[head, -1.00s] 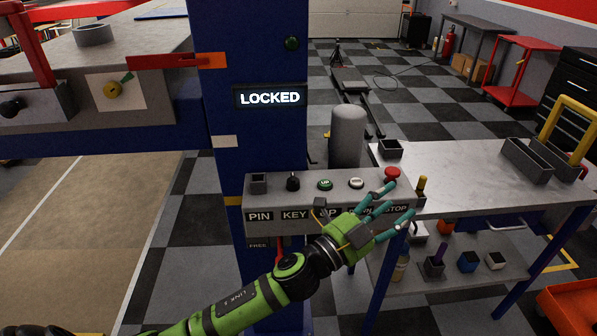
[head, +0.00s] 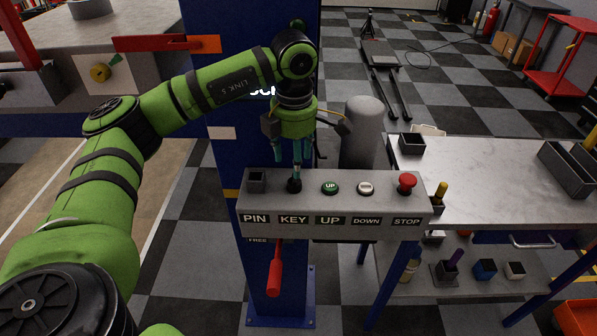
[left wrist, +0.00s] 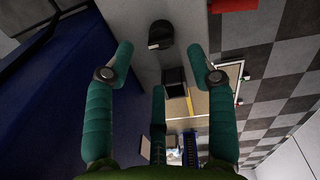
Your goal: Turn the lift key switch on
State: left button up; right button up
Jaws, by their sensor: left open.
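The grey control box (head: 330,205) has a black key switch knob (head: 294,186) above its KEY label. My left gripper (head: 293,160) points down over the knob, with its teal fingers spread; one fingertip overlaps the knob in the head view, and I cannot tell whether it touches. In the left wrist view, the black knob (left wrist: 160,36) with a pale mark lies ahead, between and beyond the open fingers (left wrist: 170,60). The display (head: 262,91) on the blue post is mostly hidden by my arm, with only part of its lit letters showing. My right gripper is out of view.
The square PIN socket (head: 256,181) is left of the knob. The green UP button (head: 330,188), white DOWN button (head: 366,188) and red STOP button (head: 407,184) are to the right. The blue post (head: 235,110) stands behind; a grey cylinder (head: 363,135) is behind the box.

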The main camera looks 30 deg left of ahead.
aim_at(294, 183)
pick_arm(q)
notch_tip(294, 183, down, 6)
jog(key=shift+a+r+p, duration=0.1)
jog(key=shift+r+p, duration=0.05)
jog(key=shift+p, duration=0.9)
jog(key=shift+f, duration=0.45)
grip_shut()
